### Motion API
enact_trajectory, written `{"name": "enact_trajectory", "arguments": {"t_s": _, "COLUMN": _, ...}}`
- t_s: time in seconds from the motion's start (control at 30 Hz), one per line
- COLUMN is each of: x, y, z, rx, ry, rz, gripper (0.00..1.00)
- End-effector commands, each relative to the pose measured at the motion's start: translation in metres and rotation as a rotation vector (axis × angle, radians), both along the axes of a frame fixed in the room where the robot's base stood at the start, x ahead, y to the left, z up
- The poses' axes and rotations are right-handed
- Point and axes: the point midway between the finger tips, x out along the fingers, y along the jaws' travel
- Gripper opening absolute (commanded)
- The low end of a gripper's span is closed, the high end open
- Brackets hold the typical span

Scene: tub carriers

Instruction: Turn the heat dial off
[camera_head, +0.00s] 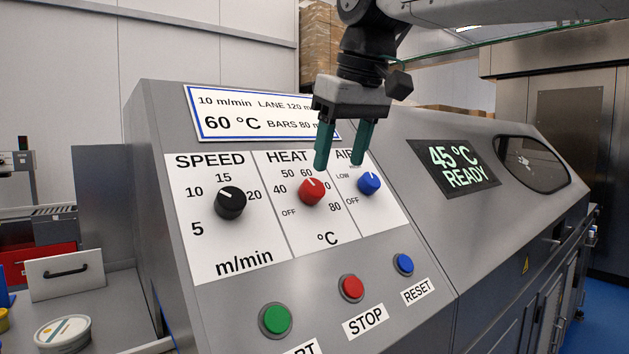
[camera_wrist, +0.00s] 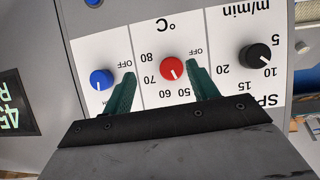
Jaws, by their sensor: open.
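The heat dial (camera_head: 312,191) is a red knob on the white HEAT scale of the sloped panel. Its white mark points between 50 and 60; OFF is at the scale's lower left. In the wrist view the heat dial (camera_wrist: 172,68) appears between the two green fingers, nearer the right one. My gripper (camera_head: 342,162) is open and empty, its fingertips just above the dial in the head view. The wrist view also shows my gripper (camera_wrist: 161,70). I see no finger touching the dial, though the gap is hard to judge.
The black speed dial (camera_head: 231,203) is left of the heat dial, and the blue air dial (camera_head: 369,183) is close on its right. Green (camera_head: 275,319), red (camera_head: 351,288) and blue (camera_head: 403,264) buttons sit below. A display (camera_head: 453,164) reads 45 °C READY.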

Motion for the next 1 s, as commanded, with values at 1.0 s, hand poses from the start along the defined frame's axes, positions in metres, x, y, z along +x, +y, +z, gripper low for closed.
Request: {"name": "enact_trajectory", "arguments": {"t_s": 1.0, "x": 0.038, "y": 0.04, "z": -0.052, "rx": 0.006, "ry": -0.026, "rz": 0.055, "gripper": 0.59}}
